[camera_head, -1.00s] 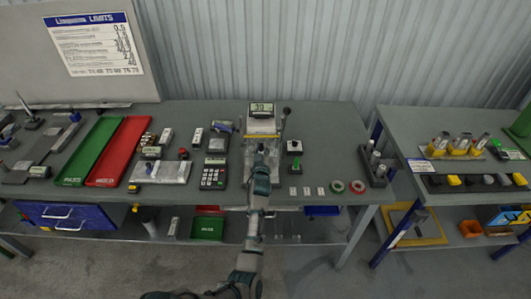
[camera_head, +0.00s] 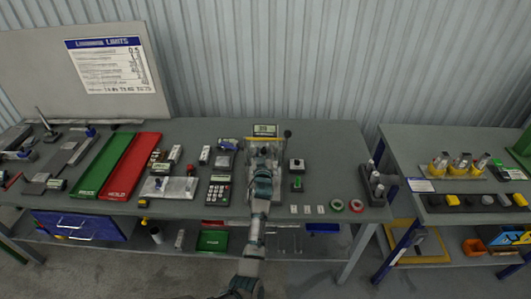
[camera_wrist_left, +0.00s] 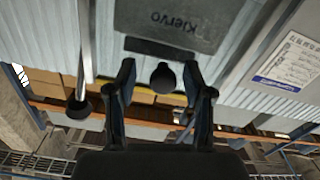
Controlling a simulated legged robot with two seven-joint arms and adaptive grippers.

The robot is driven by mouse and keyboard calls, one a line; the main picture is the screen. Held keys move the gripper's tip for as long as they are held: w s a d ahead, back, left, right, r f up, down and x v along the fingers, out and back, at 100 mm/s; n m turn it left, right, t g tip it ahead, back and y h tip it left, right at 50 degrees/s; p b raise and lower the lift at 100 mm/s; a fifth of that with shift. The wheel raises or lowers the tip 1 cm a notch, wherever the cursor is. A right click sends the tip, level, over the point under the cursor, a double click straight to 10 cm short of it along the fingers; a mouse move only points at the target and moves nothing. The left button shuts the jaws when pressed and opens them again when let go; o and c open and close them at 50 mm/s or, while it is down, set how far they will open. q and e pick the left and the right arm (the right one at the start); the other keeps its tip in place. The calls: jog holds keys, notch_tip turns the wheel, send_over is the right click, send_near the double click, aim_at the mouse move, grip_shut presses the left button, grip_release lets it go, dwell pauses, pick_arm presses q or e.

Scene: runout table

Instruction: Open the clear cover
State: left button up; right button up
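The clear cover (camera_head: 252,157) is hard to make out in the head view, on the device with a display (camera_head: 265,129) at the table's back middle. A yellow strip (camera_head: 261,139) runs along it just below the display. My left gripper (camera_head: 265,151) reaches over it from the front and hides much of it. In the left wrist view the two fingers of the gripper (camera_wrist_left: 160,66) stand apart. A round black knob (camera_wrist_left: 163,78) shows between them, with gaps on both sides. I cannot tell how far the cover is raised. My right gripper is out of view.
A lever with a black ball (camera_head: 287,133) stands right of the device, and shows in the left wrist view (camera_wrist_left: 79,107). A calculator (camera_head: 219,192) lies to the left, a box with a green button (camera_head: 297,184) to the right. Red (camera_head: 133,166) and green (camera_head: 101,165) trays lie further left.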

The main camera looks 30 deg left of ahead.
pick_arm(q)
jog(key=shift+a, duration=0.2)
jog(key=shift+a+f, duration=0.1)
jog(key=shift+s, duration=0.25)
jog(key=v, duration=1.1)
jog(key=shift+s, duration=0.2)
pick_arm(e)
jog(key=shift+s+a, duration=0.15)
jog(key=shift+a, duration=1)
pick_arm(q)
jog(key=shift+f, duration=0.1)
